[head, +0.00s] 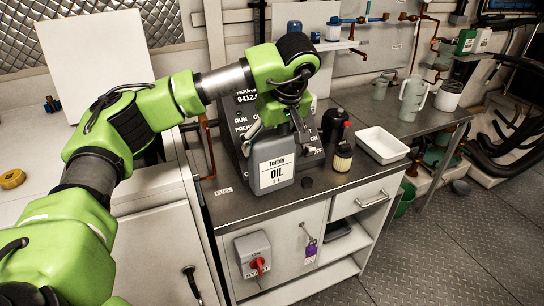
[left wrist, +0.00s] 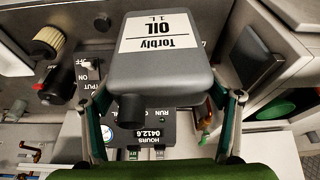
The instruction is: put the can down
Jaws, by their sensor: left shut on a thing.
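The can is a grey oil container (head: 271,178) with a white "Torbly OIL 1 L" label, upright in the head view at the front of the metal bench top. My left gripper (head: 277,132) is shut on its upper part, with one finger on each side. In the left wrist view the can (left wrist: 160,75) shows upside down between the two fingers of my left gripper (left wrist: 162,104), its dark spout toward the camera. I cannot tell whether its base touches the bench. My right gripper is in neither view.
A black control box (head: 246,112) stands close behind the can. A small black cap (head: 307,182), a cream-and-black filter (head: 343,160), a dark bottle (head: 333,122) and a white tray (head: 382,145) are to its right. The bench's front edge (head: 290,200) is near.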

